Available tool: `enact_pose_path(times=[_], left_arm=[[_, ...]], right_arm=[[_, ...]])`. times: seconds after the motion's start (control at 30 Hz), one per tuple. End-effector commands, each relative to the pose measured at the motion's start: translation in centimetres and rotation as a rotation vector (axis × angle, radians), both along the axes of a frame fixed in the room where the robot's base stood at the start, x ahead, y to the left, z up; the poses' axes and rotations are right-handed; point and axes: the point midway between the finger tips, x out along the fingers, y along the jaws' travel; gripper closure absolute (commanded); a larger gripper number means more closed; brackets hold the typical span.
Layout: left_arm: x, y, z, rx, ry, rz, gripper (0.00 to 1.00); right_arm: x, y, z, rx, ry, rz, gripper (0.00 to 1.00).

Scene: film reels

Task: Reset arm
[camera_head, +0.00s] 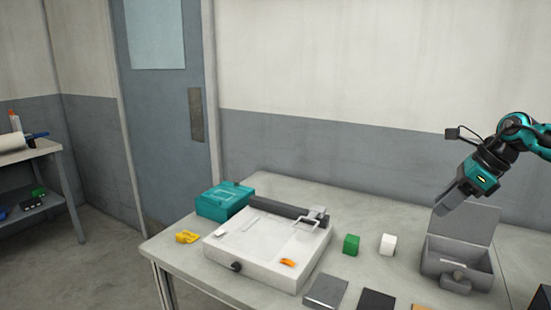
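My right gripper (447,206) comes in from the right edge on its teal and black arm. It hangs above the table, pointing down and to the left, beside the raised lid of a grey box. Its grey fingers look close together, but from this angle I cannot tell whether they are open or shut. I see nothing hanging from them. My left gripper is not in view.
The table (372,210) holds a white device (270,240), a teal case (224,201), a yellow item (187,237), a green cube (351,244), a white cube (387,244) and an open grey box (457,252). Dark flat pieces lie in front. A side shelf (40,150) stands left.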

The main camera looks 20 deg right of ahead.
Motion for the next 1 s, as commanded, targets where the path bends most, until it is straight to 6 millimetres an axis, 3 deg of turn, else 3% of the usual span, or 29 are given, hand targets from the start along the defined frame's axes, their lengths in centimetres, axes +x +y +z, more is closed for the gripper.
enact_pose_path(times=[0.03,0.2,0.4,0.5,0.6,0.77,0.87,1.0], left_arm=[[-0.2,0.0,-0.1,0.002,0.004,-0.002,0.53],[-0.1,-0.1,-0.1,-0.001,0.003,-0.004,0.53],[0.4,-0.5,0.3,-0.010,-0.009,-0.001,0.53],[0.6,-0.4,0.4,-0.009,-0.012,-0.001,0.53],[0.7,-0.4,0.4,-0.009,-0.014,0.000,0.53],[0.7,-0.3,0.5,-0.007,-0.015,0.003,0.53],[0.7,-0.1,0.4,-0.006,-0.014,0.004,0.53],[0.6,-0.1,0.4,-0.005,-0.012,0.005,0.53]], right_arm=[[1.9,2.9,-2.1,0.073,-0.037,0.007,0.62],[7.1,12.3,-6.1,0.369,-0.196,-0.070,0.62],[10.1,22.1,-8.4,0.819,-0.304,-0.321,0.62],[10.4,25.2,-9.0,1.044,-0.315,-0.511,0.62],[10.1,27.1,-9.8,1.255,-0.296,-0.736,0.62],[8.1,28.4,-12.3,1.538,-0.212,-1.166,0.62],[5.9,28.9,-14.7,1.666,-0.129,-1.470,0.62],[1.2,29.7,-18.5,1.760,0.016,-1.931,0.62]])
